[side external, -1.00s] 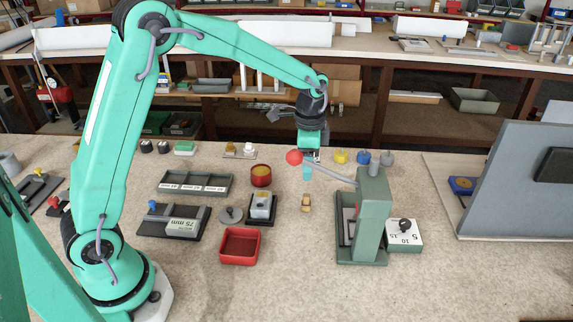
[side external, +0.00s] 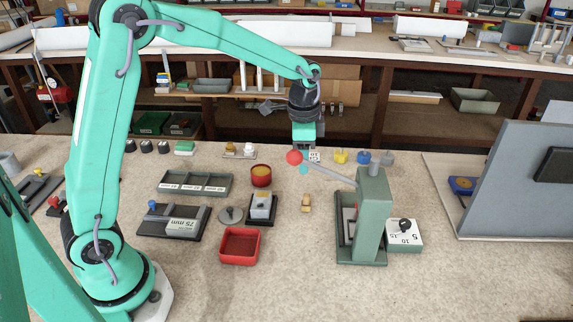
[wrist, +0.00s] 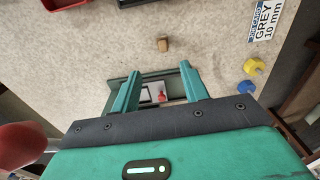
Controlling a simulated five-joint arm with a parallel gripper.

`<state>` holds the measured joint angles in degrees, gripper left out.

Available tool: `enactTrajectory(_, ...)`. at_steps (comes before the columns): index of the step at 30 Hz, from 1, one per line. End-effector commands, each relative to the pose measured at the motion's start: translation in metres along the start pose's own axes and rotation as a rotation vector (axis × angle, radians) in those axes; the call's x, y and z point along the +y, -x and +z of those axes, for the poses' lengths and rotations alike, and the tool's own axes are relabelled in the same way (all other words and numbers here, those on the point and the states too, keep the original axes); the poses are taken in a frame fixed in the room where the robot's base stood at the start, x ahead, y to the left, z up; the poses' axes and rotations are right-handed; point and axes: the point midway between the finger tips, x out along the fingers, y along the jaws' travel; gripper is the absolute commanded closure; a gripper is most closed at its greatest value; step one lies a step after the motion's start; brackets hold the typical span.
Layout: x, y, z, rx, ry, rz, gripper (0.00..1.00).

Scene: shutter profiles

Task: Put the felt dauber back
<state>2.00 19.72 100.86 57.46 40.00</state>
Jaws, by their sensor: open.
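A small tan piece (side external: 306,203), which may be the felt dauber, lies on the bench left of the green press. It also shows in the wrist view (wrist: 163,45), ahead of the fingers. A round red pot with a yellow inside (side external: 261,176) stands to its upper left; I cannot tell whether it is the dauber's place. My gripper (wrist: 160,69) is open, with nothing between its fingers. In the side view my gripper (side external: 303,166) hangs above the far part of the bench, behind the tan piece, and the lever's red ball partly hides it.
The green press (side external: 373,215) has a lever with a red ball (side external: 294,157) close to my gripper. A red tray (side external: 240,246), a grey divided tray (side external: 195,183) and a dark stand (side external: 262,208) stand left. Yellow and blue knobs (side external: 341,156) are behind. The front bench is clear.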

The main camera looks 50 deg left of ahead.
Motion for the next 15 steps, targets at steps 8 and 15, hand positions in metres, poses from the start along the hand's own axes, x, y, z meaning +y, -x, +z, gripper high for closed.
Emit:
enactTrajectory(8,0.023,0.048,0.032,0.072,0.136,-0.053,0.55)
enactTrajectory(15,0.047,0.079,0.063,0.141,0.261,-0.093,0.55)
